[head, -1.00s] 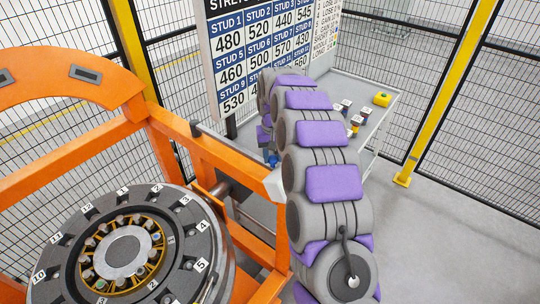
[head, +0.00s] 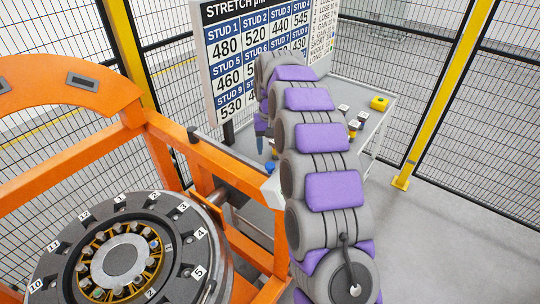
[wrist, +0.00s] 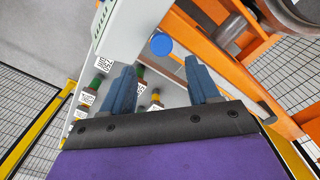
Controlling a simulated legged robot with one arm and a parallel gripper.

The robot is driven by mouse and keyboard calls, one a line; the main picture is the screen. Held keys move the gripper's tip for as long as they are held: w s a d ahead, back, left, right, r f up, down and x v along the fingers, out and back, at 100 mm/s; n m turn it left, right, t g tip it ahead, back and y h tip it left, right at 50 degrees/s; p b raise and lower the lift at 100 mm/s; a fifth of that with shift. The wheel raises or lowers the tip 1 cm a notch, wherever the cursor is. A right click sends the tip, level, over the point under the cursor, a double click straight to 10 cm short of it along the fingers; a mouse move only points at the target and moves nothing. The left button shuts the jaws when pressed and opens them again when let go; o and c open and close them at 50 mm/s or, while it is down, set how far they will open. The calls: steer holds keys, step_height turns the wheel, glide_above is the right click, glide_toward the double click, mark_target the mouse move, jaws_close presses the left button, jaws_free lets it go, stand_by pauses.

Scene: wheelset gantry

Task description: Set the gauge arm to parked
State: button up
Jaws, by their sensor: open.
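My gripper (wrist: 162,80) is open, with two blue-grey fingers apart and nothing between them. In the head view the gripper (head: 261,128) is partly hidden by my arm, in front of the board. A round blue knob (wrist: 162,44) shows just beyond the fingertips in the wrist view, apart from them. A dark bar (head: 230,153) runs along the orange frame to a pale end block near a small blue spot (head: 270,167). I cannot tell for certain whether this bar is the gauge arm.
The orange gantry frame (head: 165,150) surrounds the numbered wheel hub (head: 120,260). A board of stud numbers (head: 262,60) stands behind. Mesh fencing encloses the area; floor at right is clear.

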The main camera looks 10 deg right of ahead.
step_height(320, 180, up, 11)
steer(key=p, duration=0.1)
stand_by(0.3)
steer(key=shift+d+f, duration=0.1)
steer(key=s+d+g+b, duration=0.1)
steer(key=s+d+b, duration=0.15)
steer(key=s, duration=2.05)
steer(key=s+d+f+b, duration=0.1)
steer(key=s+f, duration=0.5)
steer(key=s, duration=0.6)
steer(key=s+f+b, duration=0.1)
steer(key=s+f, duration=0.5)
steer(key=s, duration=0.7)
steer(key=shift+d+g, duration=0.35)
steer(key=shift+g, duration=0.05)
steer(key=shift+c, duration=0.3)
